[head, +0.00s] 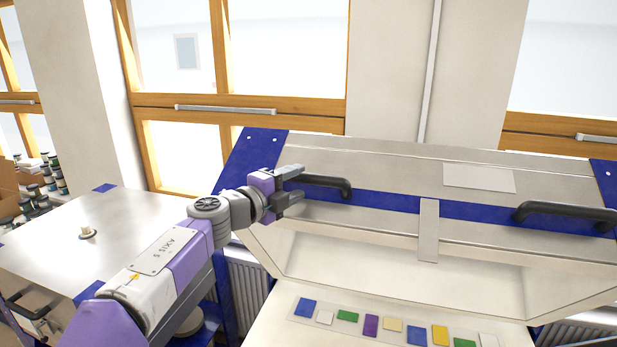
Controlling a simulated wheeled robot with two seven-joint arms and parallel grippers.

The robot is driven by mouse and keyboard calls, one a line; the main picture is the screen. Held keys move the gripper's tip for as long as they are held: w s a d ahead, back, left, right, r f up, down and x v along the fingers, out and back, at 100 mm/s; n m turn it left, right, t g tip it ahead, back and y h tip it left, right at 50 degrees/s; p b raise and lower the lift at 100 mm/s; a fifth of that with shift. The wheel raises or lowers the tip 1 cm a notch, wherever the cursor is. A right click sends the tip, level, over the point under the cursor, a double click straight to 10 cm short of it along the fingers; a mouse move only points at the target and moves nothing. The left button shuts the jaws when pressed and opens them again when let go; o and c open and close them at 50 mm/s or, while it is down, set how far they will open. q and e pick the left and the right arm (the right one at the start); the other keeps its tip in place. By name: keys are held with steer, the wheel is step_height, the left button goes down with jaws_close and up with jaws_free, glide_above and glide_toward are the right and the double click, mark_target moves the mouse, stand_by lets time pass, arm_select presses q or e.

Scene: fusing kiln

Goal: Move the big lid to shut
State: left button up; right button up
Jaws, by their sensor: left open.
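The big lid (395,165) of the kiln stands raised and tilted, its pale inner side (400,272) showing below its front face. It has a black handle (325,184) at the left and another black handle (565,214) at the right. My left gripper (297,188) is open at the left end of the left handle, with its fingers above and below it. I cannot tell whether the fingers touch the handle. My right gripper is not in view.
Under the lid, a strip with several coloured glass pieces (370,326) lies on the pale kiln bed. A metal-topped unit (95,240) stands at the left, with several jars (48,180) behind it. Windows and a wall stand behind the lid.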

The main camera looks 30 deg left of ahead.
mark_target(304, 181)
arm_select(q)
steer(key=w, duration=0.4)
steer(key=shift+w+d+f, duration=0.25)
steer(key=shift+w+d, duration=0.1)
steer(key=shift+w, duration=0.05)
steer(key=shift+s, duration=0.1)
jaws_close()
